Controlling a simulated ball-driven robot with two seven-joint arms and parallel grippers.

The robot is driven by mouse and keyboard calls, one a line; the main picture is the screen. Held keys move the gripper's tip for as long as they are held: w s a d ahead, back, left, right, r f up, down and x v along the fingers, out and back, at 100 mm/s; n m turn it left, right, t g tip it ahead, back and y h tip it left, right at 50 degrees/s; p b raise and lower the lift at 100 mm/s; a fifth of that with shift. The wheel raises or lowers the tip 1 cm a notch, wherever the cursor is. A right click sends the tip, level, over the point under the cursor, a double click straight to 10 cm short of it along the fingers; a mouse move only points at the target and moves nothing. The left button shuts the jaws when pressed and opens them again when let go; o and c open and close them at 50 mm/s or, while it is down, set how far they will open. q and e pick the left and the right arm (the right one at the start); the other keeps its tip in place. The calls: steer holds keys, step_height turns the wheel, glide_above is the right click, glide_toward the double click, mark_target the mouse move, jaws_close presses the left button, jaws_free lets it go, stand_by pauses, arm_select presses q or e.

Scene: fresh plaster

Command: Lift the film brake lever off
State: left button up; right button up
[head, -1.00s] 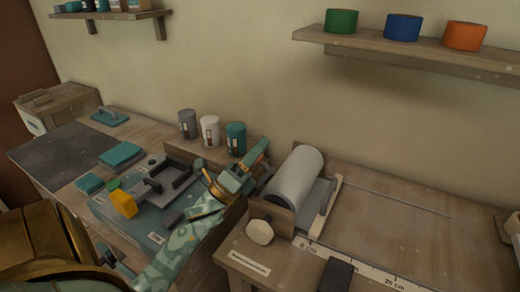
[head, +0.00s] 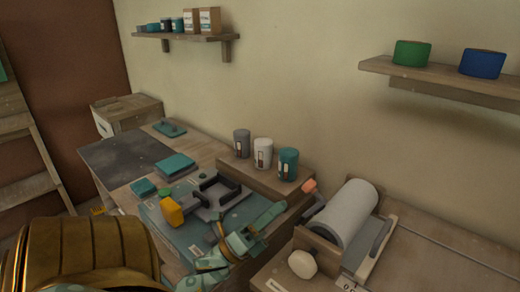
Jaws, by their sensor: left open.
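The film brake lever (head: 312,200) stands at the left end of the pale film roll (head: 346,212), with its orange-pink knob (head: 309,186) uppermost. My left gripper (head: 272,214) is open, to the left of the lever and apart from it in the picture, over the right side of the teal-topped bench unit. The view is too small to show its fingertips clearly. The lower part of the lever is partly hidden by the roll's wooden holder. My right gripper is not in view.
Grey, white and teal cans (head: 263,153) stand on a raised wooden ledge behind the gripper. A yellow block (head: 171,212) and a dark-handled tool (head: 217,191) lie on the teal-topped unit. A whitish knob (head: 302,264) is in front of the roll. Shelves hang above.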

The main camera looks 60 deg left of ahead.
arm_select(q)
steer(key=v, duration=0.5)
steer(key=shift+s+a+f, duration=0.1)
steer(key=shift+s, duration=0.05)
stand_by(0.4)
